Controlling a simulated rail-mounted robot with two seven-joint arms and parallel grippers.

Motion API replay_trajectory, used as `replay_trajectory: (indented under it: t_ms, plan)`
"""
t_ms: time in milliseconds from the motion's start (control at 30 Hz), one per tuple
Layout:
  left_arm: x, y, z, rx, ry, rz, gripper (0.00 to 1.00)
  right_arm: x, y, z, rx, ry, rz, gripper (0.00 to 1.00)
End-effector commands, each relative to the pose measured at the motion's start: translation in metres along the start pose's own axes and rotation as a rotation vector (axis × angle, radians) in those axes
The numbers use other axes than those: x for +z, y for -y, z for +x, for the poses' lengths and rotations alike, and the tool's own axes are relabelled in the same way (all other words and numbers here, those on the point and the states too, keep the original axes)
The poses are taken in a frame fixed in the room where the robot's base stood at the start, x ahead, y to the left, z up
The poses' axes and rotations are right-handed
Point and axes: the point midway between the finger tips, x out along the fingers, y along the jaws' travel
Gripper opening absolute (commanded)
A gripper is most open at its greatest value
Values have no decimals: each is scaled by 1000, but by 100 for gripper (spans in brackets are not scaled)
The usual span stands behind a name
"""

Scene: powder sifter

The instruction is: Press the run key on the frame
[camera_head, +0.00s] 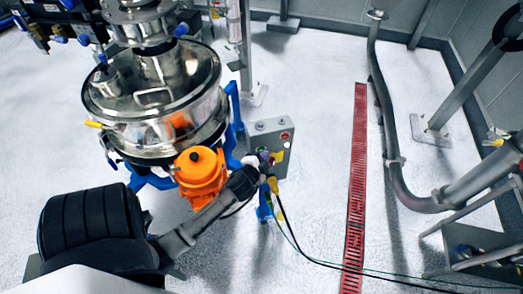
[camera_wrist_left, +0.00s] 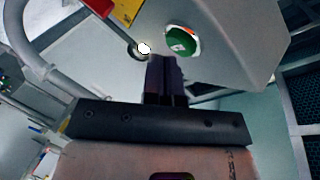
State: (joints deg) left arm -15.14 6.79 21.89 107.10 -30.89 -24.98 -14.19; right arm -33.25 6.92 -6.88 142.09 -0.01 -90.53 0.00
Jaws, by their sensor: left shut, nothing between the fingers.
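The grey control box (camera_head: 264,128) stands on the frame beside the sifter, with a red button (camera_head: 285,135) near its top right. In the left wrist view the box face (camera_wrist_left: 235,45) fills the upper part. It carries a round green key (camera_wrist_left: 182,41) and a small white round part (camera_wrist_left: 144,48). My left gripper (camera_head: 264,160) is at the lower part of the box and hides some of its face. In the wrist view its shut, empty fingers (camera_wrist_left: 165,58) end just below the green key. I cannot tell whether they touch the box.
The steel sifter (camera_head: 150,95) and an orange motor (camera_head: 200,170) stand left of the box. Cables run from the box across the floor. A red floor grating (camera_head: 355,190) and a grey bent pipe (camera_head: 385,130) lie to the right, with clear floor between.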

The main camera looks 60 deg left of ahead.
Motion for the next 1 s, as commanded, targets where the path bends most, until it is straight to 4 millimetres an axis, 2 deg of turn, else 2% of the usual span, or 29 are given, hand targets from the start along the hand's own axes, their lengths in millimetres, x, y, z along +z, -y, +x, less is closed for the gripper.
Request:
replay_trajectory:
  t_ms: [1000]
  plan:
    - [5, 5, 6, -1, 1, 0, 0, -1, -2, -3, 4, 1, -5, 43]
